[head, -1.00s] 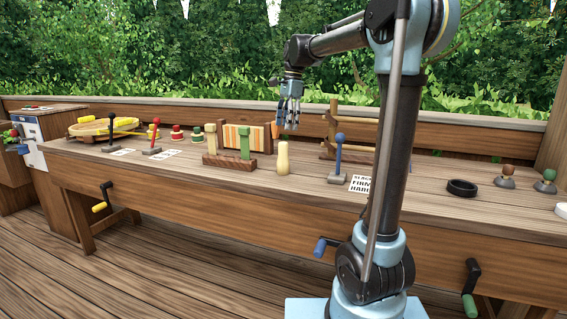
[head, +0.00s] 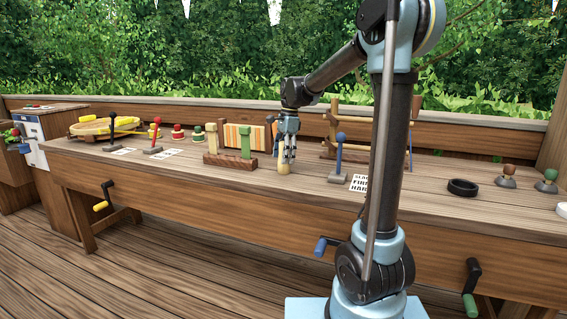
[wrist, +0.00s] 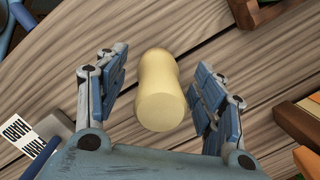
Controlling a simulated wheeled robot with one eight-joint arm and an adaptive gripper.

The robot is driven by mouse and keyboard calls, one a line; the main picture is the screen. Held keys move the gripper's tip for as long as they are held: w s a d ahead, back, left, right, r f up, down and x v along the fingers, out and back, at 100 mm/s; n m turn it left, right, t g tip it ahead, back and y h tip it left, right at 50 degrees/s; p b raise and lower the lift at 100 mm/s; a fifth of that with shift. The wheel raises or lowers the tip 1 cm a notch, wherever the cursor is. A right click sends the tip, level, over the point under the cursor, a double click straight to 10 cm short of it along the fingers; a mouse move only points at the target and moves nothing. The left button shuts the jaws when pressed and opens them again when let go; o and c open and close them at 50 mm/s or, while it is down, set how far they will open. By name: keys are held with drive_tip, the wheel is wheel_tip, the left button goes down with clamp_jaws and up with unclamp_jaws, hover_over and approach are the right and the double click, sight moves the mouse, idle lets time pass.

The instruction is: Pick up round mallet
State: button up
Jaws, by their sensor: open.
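The round mallet (wrist: 160,92) is a pale yellow, rounded wooden piece standing upright on the bench. In the wrist view it lies between the two open fingers of my gripper (wrist: 158,95), with a gap on each side. In the head view my gripper (head: 287,158) points down over the mallet (head: 284,169), and its fingers hide the upper part. The mallet's base shows on the bench top, below the fingertips.
A wooden rack with green and cream posts (head: 230,158) stands close on the left. A blue-knobbed lever (head: 339,158) and a printed card (head: 359,183) are on the right. A black ring (head: 463,187) lies farther right. Bare bench shows in front.

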sight(282, 142)
drive_tip(key=shift+s+a+f, duration=0.1)
drive_tip(key=shift+a+f, duration=0.1)
drive_tip(key=shift+f, duration=1.05)
drive_tip(key=shift+c, duration=0.2)
clamp_jaws()
wheel_tip(282, 142, up, 10)
drive_tip(key=c, duration=0.6)
unclamp_jaws()
drive_tip(key=shift+c, duration=0.2)
clamp_jaws()
